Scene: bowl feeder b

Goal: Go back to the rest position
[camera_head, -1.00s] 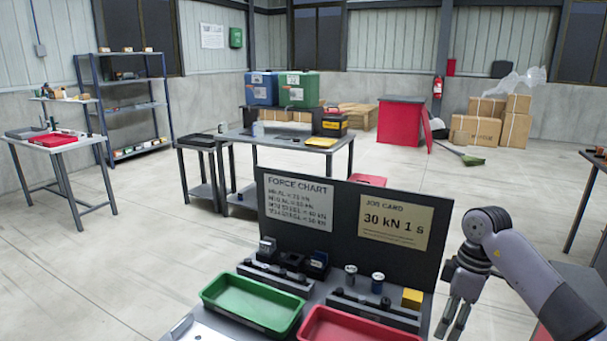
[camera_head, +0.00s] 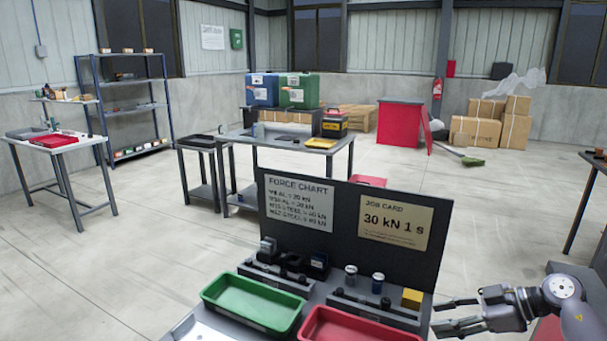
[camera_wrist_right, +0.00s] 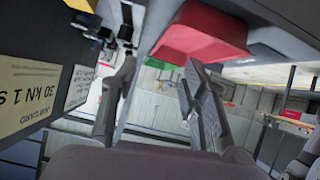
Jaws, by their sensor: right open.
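My right gripper (camera_head: 456,316) is at the lower right of the head view, beside the right end of the bench. Its two fingers are apart and point left, with nothing between them. The same open fingers show in the right wrist view (camera_wrist_right: 155,105). The red tray (camera_head: 360,327) lies to the left of the gripper, and it also shows in the right wrist view (camera_wrist_right: 202,35). My left gripper is in neither view.
A dark board with a force chart (camera_head: 298,203) and a job card (camera_head: 396,221) stands behind the bench. A green tray (camera_head: 254,302), holders with cylinders and a yellow block (camera_head: 412,298) sit before it.

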